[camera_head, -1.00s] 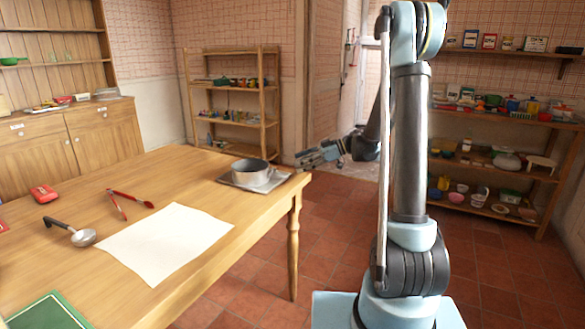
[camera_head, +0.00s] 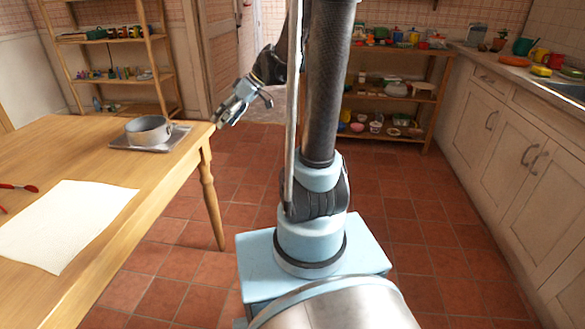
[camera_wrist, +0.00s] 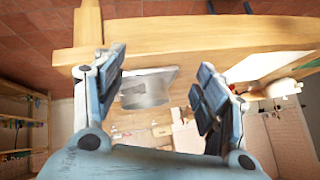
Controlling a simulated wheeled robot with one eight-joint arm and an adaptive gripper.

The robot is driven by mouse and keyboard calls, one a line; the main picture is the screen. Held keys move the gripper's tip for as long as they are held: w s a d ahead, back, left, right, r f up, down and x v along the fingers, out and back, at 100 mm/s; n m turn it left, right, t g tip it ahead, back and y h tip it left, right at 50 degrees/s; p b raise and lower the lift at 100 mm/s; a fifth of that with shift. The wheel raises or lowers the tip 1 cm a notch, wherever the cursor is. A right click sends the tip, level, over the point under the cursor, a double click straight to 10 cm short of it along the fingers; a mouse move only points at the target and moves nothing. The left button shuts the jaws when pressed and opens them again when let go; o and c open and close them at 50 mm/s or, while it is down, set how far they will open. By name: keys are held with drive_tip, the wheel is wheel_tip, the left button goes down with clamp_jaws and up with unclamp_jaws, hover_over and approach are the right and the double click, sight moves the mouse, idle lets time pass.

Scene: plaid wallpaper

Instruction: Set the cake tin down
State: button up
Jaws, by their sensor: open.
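The cake tin (camera_head: 148,130) is a round grey metal ring-like tin. It sits upright on a flat grey tray (camera_head: 176,141) near the corner of the wooden table (camera_head: 95,150). My gripper (camera_head: 229,117) is just off the table's corner, to the right of the tin and apart from it. In the wrist view my gripper (camera_wrist: 160,85) has its fingers spread wide and nothing between them touches them. The cake tin (camera_wrist: 146,92) shows beyond the fingers, at some distance.
A white sheet (camera_head: 62,222) lies on the table, with red-handled tongs (camera_head: 18,187) at its left. Shelves (camera_head: 115,80) stand behind the table. A counter with cabinets (camera_head: 500,130) runs along the right. The tiled floor (camera_head: 420,230) between is clear.

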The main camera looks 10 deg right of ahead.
drive_tip(key=s+d+f+m+h, duration=0.4)
drive_tip(key=s+d+m, duration=0.1)
drive_tip(key=s+d, duration=0.4)
drive_tip(key=s+d+f+m+t+h, duration=0.1)
drive_tip(key=s+d+f+m+h, duration=0.3)
drive_tip(key=s+d, duration=0.5)
drive_tip(key=s+f+m, duration=0.1)
drive_tip(key=s+m, duration=0.1)
drive_tip(key=s, duration=0.1)
drive_tip(key=shift+s+t+h, duration=0.3)
drive_tip(key=shift+s, duration=0.1)
